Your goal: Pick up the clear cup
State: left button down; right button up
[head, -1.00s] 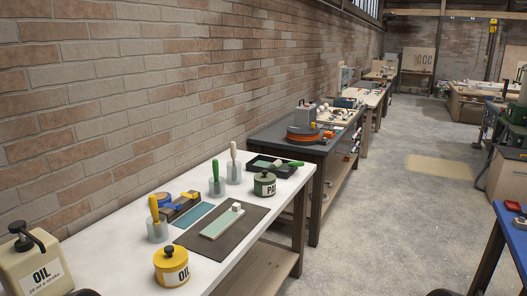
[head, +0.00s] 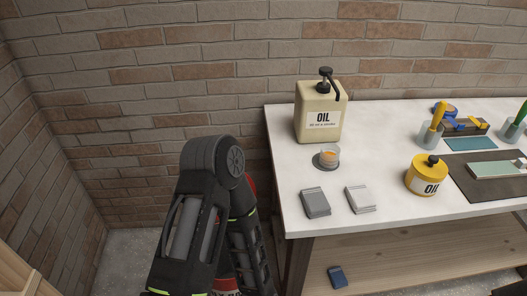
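Black links of my own arm rise at the lower left, left of the table and apart from the cup. Neither gripper shows, so I cannot tell whether they are open or shut.
Two grey blocks (head: 315,202) (head: 360,199) lie in front of the cup. A yellow oil tin (head: 425,176) and a dark mat (head: 487,191) are to the right. Brick walls close off the back and left. A lower wooden shelf (head: 400,259) holds a blue item (head: 337,276).

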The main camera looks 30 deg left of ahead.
aim_at(330, 153)
jog(key=u, duration=0.4)
jog(key=l+z, duration=0.25)
jog(key=l, duration=0.5)
jog(key=l+z, duration=0.3)
jog(key=l, duration=0.45)
